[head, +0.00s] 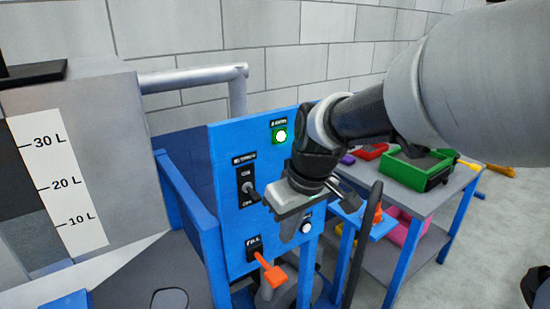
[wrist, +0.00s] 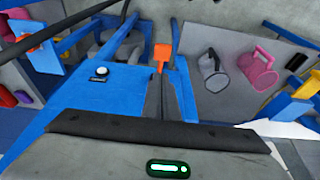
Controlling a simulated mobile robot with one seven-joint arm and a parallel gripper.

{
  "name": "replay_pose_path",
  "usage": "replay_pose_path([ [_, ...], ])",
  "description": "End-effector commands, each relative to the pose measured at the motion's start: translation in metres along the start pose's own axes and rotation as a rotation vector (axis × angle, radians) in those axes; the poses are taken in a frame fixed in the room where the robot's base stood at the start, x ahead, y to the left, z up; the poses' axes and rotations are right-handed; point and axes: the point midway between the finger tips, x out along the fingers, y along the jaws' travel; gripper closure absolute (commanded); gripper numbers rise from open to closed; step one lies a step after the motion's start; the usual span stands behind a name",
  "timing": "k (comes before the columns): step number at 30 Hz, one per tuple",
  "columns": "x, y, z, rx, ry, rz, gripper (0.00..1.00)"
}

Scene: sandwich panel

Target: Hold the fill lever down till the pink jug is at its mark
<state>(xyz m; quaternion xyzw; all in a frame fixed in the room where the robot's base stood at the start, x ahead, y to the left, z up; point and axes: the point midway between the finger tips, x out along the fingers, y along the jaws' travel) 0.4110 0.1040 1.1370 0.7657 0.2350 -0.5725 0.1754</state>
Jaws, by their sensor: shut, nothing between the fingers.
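The orange fill lever (head: 272,272) sticks out of the blue panel below a FILL label, its tip slanting down. In the wrist view the orange lever (wrist: 162,52) shows just past my fingers. My gripper (head: 303,226) is shut and empty, in front of the panel, above and right of the lever. In the wrist view its dark fingers (wrist: 158,84) are together; I cannot tell whether they touch the lever. The pink jug (wrist: 258,66) is at the right of the wrist view, beside a grey jug (wrist: 212,72). Its fill level and mark cannot be read.
A litre scale (head: 62,180) stands left. A table with a green bin (head: 417,169) is right. A dark bar (head: 364,245) rises near my gripper.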

Motion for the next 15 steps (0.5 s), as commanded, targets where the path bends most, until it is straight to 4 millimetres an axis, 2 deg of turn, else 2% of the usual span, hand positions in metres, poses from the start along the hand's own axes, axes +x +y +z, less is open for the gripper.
replay_pose_path([
  [9, 0.002, 0.0, 0.0, 0.001, 0.0, 0.0, 1.0],
  [15, 0.025, 0.0, 0.001, 0.001, -0.003, -0.001, 1.0],
])
